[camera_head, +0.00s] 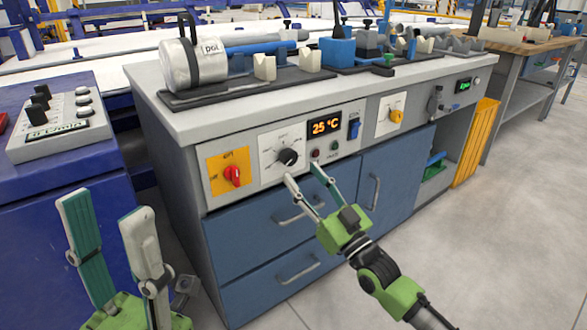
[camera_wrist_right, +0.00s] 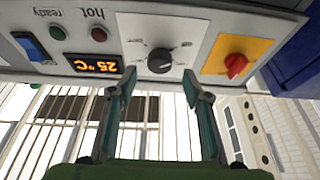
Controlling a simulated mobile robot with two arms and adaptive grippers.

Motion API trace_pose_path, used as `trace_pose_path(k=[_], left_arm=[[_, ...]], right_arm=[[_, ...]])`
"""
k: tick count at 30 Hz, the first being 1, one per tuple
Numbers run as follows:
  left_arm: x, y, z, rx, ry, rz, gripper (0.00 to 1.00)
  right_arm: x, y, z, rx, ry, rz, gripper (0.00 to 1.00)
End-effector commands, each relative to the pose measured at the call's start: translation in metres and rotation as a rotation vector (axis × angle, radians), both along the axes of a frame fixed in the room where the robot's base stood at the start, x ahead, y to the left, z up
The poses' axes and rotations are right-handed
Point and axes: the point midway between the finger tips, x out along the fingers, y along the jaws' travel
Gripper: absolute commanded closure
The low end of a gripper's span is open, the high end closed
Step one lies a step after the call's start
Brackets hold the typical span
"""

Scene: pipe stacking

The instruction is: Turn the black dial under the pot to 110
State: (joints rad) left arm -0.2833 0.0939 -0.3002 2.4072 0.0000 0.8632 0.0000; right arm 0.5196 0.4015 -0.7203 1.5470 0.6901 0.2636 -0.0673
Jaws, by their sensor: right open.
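The black dial (camera_head: 288,157) sits on a white plate on the front panel of the grey cabinet, below the worktop. It also shows in the right wrist view (camera_wrist_right: 160,61). The silver pot (camera_head: 193,64) marked "DGL" lies on the worktop above. The orange display (camera_head: 325,127) right of the dial reads 25 °C. My right gripper (camera_head: 301,175) is open and empty, its fingertips just below the dial and apart from it. In the right wrist view its fingers (camera_wrist_right: 162,85) stand either side of the dial. My left gripper (camera_head: 104,205) is open and empty at the lower left.
A red knob (camera_head: 232,175) on a yellow plate is left of the dial. A blue switch (camera_head: 354,129) and a yellow knob (camera_head: 396,116) are to the right. Blue drawers with handles (camera_head: 297,216) are below. A control box (camera_head: 60,124) stands on the blue cabinet at left.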

Motion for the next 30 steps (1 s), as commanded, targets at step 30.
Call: trace_pose_path(k=[30], left_arm=[[0.002,-0.002,0.008,0.005,-0.058,0.003,0.6]], right_arm=[[0.041,0.029,0.02,0.0,0.002,-0.001,0.93]])
